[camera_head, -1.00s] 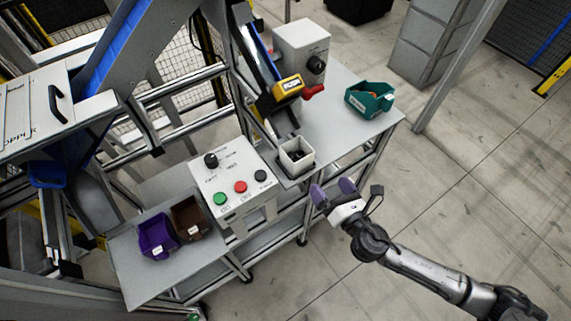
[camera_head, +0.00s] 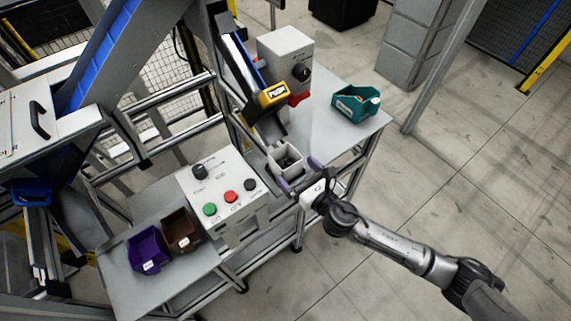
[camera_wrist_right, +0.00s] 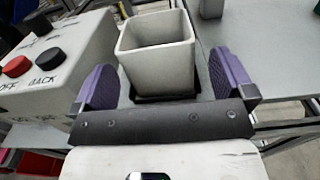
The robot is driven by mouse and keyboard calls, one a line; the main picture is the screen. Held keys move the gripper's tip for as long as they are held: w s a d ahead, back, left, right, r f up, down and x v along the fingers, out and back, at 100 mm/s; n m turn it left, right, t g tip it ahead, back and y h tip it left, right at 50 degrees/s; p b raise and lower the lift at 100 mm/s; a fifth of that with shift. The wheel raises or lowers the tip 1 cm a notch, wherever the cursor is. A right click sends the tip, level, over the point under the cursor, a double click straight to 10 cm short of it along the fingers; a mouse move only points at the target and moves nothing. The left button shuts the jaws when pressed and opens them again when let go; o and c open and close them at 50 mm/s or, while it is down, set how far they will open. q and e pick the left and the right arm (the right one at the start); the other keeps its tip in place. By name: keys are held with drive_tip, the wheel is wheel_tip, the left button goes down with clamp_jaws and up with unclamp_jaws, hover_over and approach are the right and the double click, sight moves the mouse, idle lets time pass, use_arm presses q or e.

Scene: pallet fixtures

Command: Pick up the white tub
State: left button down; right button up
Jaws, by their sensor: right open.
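The white tub (camera_head: 285,160) is a small open-topped square container near the front edge of the grey table, below the chute's end. My right gripper (camera_head: 297,178) is at the tub's near side, its purple fingers open. In the right wrist view the tub (camera_wrist_right: 158,66) stands upright, just ahead of and between the open fingers of the right gripper (camera_wrist_right: 168,84). The fingers are not closed on it. Some dark contents show inside the tub in the head view. My left gripper is not in view.
A control box (camera_head: 222,190) with red, green and black buttons stands left of the tub. Purple (camera_head: 148,250) and brown (camera_head: 181,230) bins sit further left. A teal bin (camera_head: 355,103) and a grey box with a knob (camera_head: 284,62) stand behind. Table space at right is clear.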

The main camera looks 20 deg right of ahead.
sight(279, 152)
drive_tip(key=shift+b+x, duration=0.3)
drive_tip(key=shift+x, duration=2.4)
drive_tip(key=shift+a+r, duration=0.15)
drive_tip(key=shift+c, duration=0.5)
drive_tip(key=c, duration=0.7)
